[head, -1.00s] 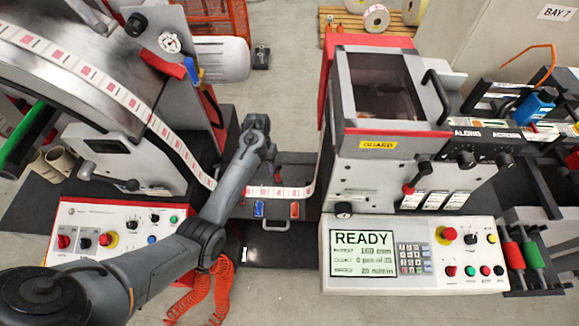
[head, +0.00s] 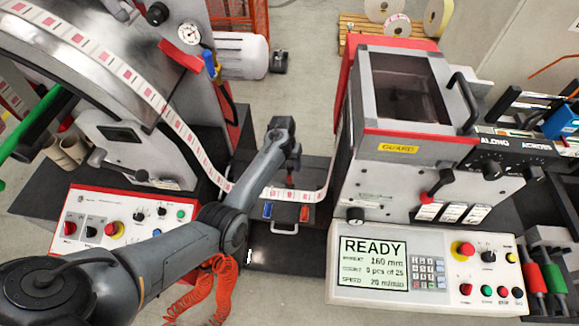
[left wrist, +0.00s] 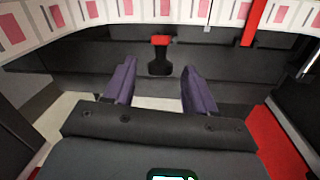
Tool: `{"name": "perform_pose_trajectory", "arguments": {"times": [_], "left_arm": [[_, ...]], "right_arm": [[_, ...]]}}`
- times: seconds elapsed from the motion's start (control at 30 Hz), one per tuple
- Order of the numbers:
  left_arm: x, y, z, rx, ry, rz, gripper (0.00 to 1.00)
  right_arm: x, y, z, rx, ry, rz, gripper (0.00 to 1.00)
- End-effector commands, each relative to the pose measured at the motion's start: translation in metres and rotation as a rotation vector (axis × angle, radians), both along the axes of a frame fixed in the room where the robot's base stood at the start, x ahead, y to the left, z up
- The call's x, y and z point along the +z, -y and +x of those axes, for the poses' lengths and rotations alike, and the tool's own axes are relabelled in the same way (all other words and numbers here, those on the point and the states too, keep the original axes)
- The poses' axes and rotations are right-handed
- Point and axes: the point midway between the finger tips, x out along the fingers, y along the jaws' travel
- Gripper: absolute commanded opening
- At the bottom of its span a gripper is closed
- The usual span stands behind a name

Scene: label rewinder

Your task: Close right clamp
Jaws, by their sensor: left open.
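Two small clamp levers lie on the dark splice table (head: 262,229) between the machines. The left one is blue (head: 268,210). The right one, the right clamp, is red-orange (head: 305,213). My left gripper (head: 292,160) hangs behind the label web, beyond the levers; its fingers are hard to make out in the head view. In the left wrist view my left gripper (left wrist: 159,68) is open and empty, with purple fingers apart. A black handle with a red top (left wrist: 160,42) shows between and beyond them, not visibly touched. I cannot tell whether it is the right clamp. My right gripper is not in view.
The printed label web (head: 188,140) runs down from the left machine and crosses the table; it also crosses the top of the left wrist view (left wrist: 125,12). The guarded machine (head: 400,140) and its READY panel (head: 373,262) stand close on the right. A red coiled hose (head: 205,295) hangs in front.

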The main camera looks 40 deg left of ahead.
Motion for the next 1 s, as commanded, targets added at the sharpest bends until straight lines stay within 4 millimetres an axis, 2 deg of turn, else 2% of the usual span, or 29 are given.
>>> {"name": "perform_pose_trajectory", "arguments": {"times": [0.13, 0.47, 0.57, 0.83, 1.0], "left_arm": [[-0.0096, 0.0013, 0.0007, -0.001, 0.0, 0.0, 0.56], [-0.0118, 0.0015, 0.0007, -0.001, 0.001, 0.0, 0.56], [-0.0117, 0.0015, 0.0007, -0.001, 0.001, 0.0, 0.44], [-0.0117, 0.0014, 0.0006, 0.0, 0.001, 0.0, 0.02], [-0.0118, 0.0013, 0.0005, 0.0, 0.0, 0.0, 0.0]], "right_arm": [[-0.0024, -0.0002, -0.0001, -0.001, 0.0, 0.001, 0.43], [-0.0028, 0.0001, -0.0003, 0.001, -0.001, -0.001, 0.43], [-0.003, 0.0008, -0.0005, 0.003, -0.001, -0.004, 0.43], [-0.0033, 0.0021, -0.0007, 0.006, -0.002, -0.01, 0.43], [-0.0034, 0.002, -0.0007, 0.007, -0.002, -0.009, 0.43]]}}
